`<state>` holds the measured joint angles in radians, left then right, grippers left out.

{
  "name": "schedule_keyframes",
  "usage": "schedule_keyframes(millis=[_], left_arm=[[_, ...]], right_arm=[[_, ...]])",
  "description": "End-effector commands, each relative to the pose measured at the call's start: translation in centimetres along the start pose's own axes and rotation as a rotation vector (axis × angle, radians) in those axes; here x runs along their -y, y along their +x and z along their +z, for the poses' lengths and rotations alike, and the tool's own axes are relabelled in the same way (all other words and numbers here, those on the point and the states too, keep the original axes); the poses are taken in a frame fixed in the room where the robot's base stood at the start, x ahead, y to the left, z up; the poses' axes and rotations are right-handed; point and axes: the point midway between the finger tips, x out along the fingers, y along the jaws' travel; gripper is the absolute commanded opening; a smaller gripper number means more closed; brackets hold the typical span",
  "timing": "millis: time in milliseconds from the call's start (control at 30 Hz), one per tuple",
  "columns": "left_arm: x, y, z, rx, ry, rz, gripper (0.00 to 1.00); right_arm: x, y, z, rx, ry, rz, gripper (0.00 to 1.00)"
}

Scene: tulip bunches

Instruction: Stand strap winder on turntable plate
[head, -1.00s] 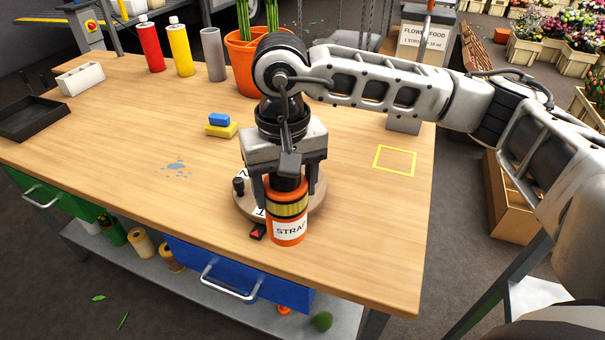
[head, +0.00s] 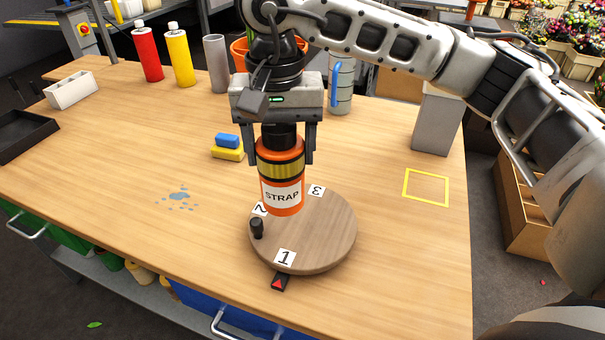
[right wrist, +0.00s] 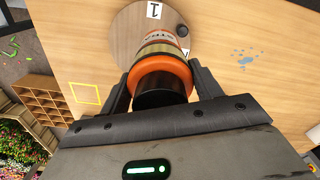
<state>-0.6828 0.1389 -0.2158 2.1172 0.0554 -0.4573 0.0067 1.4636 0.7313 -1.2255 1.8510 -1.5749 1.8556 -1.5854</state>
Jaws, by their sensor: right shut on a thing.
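The strap winder (head: 281,180) is an upright orange cylinder with a yellow-and-dark band, a black top and a white STRAP label. My right gripper (head: 281,152) is shut on its upper part, one finger on each side. The round wooden turntable plate (head: 325,238) lies below, with tags 1, 2 and 3 and a black knob (head: 257,229). The winder overlaps the plate's back-left part in the head view; any gap below it is hard to judge. In the right wrist view the winder (right wrist: 162,68) sits between the fingers, with the plate (right wrist: 122,38) beyond. My left gripper is not in view.
A black block with a red arrow (head: 280,282) sits at the plate's front edge. A yellow square outline (head: 426,187) marks the bench at right. A blue-and-yellow sponge pair (head: 228,147) and a water puddle (head: 179,196) lie left. A grey box (head: 437,120) stands behind the square.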

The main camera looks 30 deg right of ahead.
Motion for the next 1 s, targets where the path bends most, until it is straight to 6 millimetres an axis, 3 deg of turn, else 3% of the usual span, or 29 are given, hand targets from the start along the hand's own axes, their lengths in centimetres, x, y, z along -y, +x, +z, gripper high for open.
schedule_keyframes(millis=[100, 433, 600, 1000], left_arm=[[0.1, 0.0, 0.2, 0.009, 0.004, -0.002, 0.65], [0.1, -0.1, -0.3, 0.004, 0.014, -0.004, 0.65], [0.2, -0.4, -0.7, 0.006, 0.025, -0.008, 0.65], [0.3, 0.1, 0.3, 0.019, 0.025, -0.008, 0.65]], right_arm=[[-1.6, 2.0, -0.7, 0.002, 0.002, 0.001, 0.14], [-3.6, 4.8, -1.6, 0.003, 0.001, 0.002, 0.14], [-3.3, 7.1, -1.6, 0.002, -0.002, 0.0, 0.14], [-3.3, 8.0, -1.6, 0.0, -0.001, -0.002, 0.14]])
